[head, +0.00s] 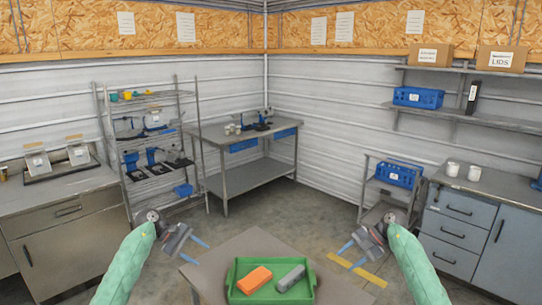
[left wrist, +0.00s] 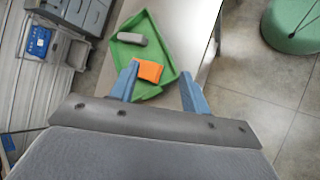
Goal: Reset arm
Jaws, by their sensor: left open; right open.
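My left gripper (head: 197,250) is open and empty in the head view, held in the air to the left of the small table. Its two blue fingers also show spread apart in the left wrist view (left wrist: 158,84). My right gripper (head: 352,256) is open and empty on the other side, to the right of the green tray. Both arms have pale green sleeves and reach forward from the bottom of the head view.
A green tray (head: 233,279) on a grey table (head: 203,271) holds an orange block (head: 255,279) and a grey block (head: 291,278). A blue crate (head: 397,175) sits on a cart at right. Wire shelving (head: 151,107), a workbench (head: 207,132) and cabinets line the walls. Floor between is clear.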

